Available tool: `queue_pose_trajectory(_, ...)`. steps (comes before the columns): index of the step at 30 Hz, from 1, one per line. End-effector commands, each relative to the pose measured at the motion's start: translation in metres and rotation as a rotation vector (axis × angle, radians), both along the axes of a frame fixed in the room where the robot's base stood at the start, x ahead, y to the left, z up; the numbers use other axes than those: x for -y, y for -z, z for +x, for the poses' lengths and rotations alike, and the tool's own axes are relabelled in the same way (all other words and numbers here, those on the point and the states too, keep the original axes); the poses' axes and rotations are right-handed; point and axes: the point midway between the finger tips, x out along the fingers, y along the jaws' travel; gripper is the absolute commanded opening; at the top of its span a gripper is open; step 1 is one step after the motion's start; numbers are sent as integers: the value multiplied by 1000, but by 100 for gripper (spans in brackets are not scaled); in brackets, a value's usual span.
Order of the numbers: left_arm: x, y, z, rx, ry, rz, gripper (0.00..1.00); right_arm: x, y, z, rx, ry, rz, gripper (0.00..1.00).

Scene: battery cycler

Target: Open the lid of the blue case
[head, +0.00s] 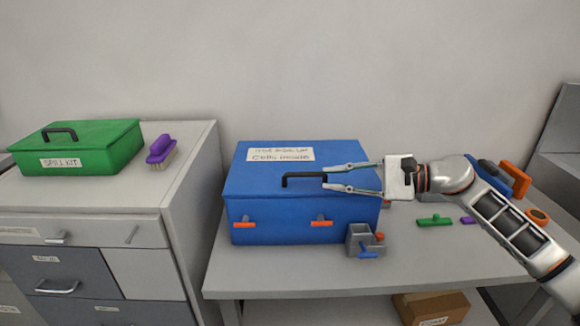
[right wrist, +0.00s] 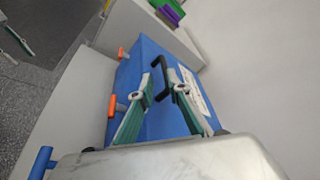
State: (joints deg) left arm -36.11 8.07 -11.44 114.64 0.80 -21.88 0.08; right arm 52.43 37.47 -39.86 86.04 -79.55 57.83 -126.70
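The blue case (head: 300,205) stands on the grey table with its lid (head: 262,180) shut. A black handle (head: 290,176) is on top of the lid, and a white label lies behind it. Two orange latches (head: 243,225) are on the front. My right gripper (head: 325,178) reaches in from the right above the lid. It is open, its two fingers apart at the right end of the handle. The right wrist view shows the handle (right wrist: 158,63) close to the fingertips (right wrist: 163,67); contact cannot be told.
A small grey holder (head: 359,240) with coloured tools stands before the case's right front corner. Green and purple items (head: 434,220) lie to the right. A green spill kit box (head: 85,150) and a purple brush (head: 160,150) sit on the left cabinet.

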Motion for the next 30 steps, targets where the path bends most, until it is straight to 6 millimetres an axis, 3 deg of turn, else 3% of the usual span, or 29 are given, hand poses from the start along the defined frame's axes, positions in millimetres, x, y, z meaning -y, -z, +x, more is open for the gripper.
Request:
queue_pose_trajectory(8,2,-1,0,1,3,-2,40,4,-3,6,68,-15,-66,16)
queue_pose_trajectory(21,6,1,-12,-25,2,-13,40,-53,8,26,67,-13,-62,16)
queue_pose_trajectory(30,6,-2,-9,-18,1,-15,40,-64,12,30,66,-11,-63,16)
